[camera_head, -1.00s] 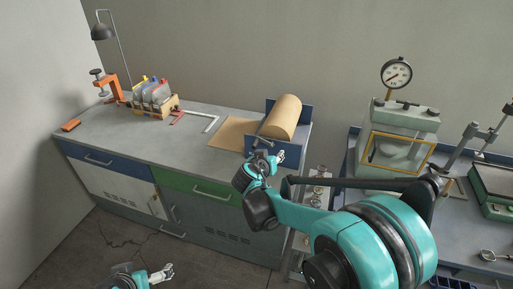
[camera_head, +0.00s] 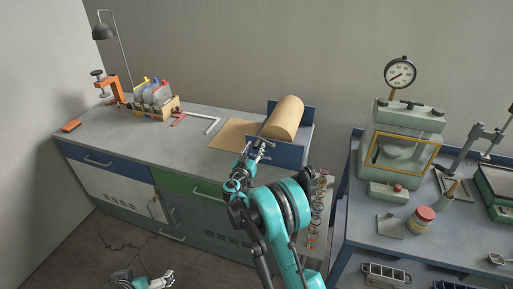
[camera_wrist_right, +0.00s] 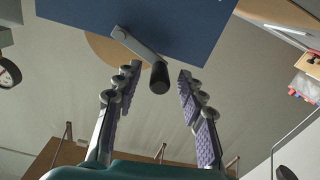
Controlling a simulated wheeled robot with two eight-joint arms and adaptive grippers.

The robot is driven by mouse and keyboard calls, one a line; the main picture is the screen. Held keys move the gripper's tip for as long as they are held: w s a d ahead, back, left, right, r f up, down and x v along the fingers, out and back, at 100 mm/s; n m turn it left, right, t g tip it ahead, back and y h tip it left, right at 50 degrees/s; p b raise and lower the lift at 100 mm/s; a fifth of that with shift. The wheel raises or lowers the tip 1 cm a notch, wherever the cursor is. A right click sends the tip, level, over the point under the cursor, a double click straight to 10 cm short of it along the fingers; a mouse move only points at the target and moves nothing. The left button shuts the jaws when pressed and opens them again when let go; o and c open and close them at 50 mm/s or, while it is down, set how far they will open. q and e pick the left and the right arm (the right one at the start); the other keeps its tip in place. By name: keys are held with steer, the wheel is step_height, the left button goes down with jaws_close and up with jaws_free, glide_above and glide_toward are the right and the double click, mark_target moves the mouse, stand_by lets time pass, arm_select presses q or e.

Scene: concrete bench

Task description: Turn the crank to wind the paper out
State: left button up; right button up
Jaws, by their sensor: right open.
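A brown paper roll (camera_head: 285,117) sits in a blue holder (camera_head: 292,155) at the bench's right end, with a flat sheet of paper (camera_head: 231,134) lying out to its left. In the right wrist view, the crank shows as a grey arm (camera_wrist_right: 138,43) on the blue side plate, with a black handle (camera_wrist_right: 159,80). My right gripper (camera_head: 258,150) is open at the holder's front. In its wrist view, the handle appears between the two spread fingers, with gaps on both sides; contact is not visible. My left gripper (camera_head: 164,278) is low at the bottom edge, away from the bench, too small to read.
A second table (camera_head: 357,234) at right carries a gauge press (camera_head: 399,135) and a red-lidded jar (camera_head: 421,219).

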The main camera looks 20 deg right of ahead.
steer(key=shift+x, duration=1.1)
jaws_close()
steer(key=shift+a+f+n+b, duration=0.1)
steer(key=shift+f+n+b, duration=0.2)
steer(key=shift+n+b, duration=0.25)
jaws_free()
steer(key=v, duration=1.2)
